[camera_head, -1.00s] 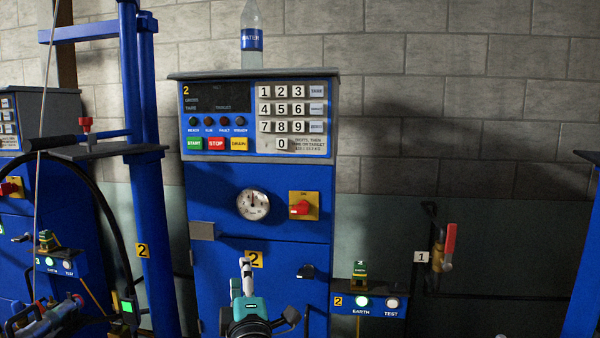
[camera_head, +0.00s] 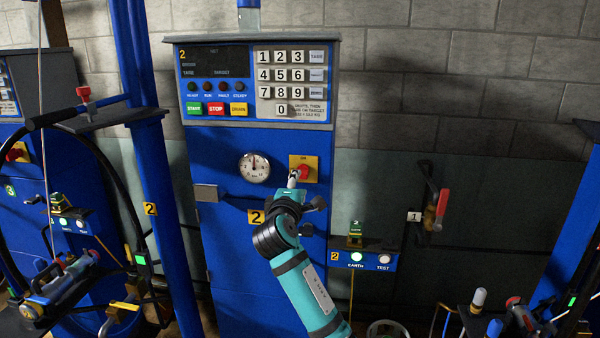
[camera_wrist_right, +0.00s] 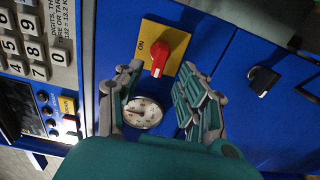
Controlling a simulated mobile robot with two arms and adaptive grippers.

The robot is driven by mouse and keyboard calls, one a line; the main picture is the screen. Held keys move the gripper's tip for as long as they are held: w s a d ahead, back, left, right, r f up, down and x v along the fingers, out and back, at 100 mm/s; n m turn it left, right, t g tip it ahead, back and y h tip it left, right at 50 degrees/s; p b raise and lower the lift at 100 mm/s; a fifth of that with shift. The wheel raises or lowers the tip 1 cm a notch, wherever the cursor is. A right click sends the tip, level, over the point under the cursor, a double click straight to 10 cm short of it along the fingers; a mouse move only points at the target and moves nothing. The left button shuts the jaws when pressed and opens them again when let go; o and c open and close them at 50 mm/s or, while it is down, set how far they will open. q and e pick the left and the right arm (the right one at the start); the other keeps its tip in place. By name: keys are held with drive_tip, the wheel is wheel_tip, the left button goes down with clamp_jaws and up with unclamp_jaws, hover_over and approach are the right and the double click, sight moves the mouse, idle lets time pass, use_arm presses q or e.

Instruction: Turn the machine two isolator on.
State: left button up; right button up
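The machine two isolator is a red rotary knob (camera_head: 304,172) on a yellow plate (camera_head: 311,162), right of the round gauge on the blue machine (camera_head: 225,165). In the right wrist view the red knob (camera_wrist_right: 171,48) shows an "ON" mark on its plate (camera_wrist_right: 148,40); its handle points toward the gauge, not at that mark. My right gripper (camera_head: 293,180) is in front of the knob and partly covers it in the head view. In the wrist view its fingers are spread and the knob lies just beyond the tips. Contact cannot be told. My left gripper is not in view.
A keypad panel (camera_head: 290,80) sits above the isolator and a black latch (camera_wrist_right: 262,80) is on the door. An earth/test box (camera_head: 365,258) stands at right, with a red-handled valve (camera_head: 441,205) beyond. A blue post (camera_head: 160,190) stands at left.

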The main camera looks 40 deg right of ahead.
drive_tip(key=x, duration=0.6)
drive_tip(key=shift+w+d+p, duration=0.15)
drive_tip(key=shift+d+p, duration=0.1)
drive_tip(key=shift+p, duration=0.15)
clamp_jaws()
